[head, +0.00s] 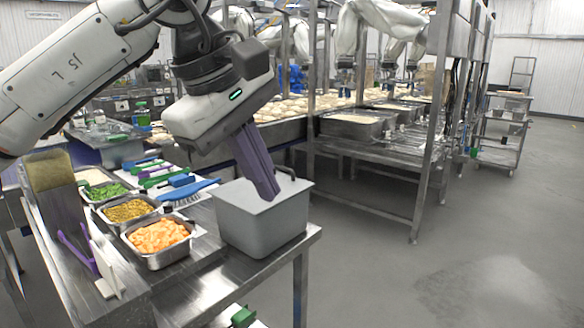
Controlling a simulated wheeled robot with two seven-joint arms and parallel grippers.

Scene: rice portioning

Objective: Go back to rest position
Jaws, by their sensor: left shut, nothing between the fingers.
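My left gripper (272,194) comes in from the upper left. Its purple-grey fingers point down and are shut with nothing between them. The fingertips show in front of a grey lidded container (262,232) at the right end of the steel table; I cannot tell whether they touch its lid. A dark handle shows on the lid behind the fingers. My right gripper is not in view.
Steel trays of orange pieces (159,236), yellow-brown food (128,210) and green food (106,191) stand left of the container. A blue brush (188,190) lies behind them.

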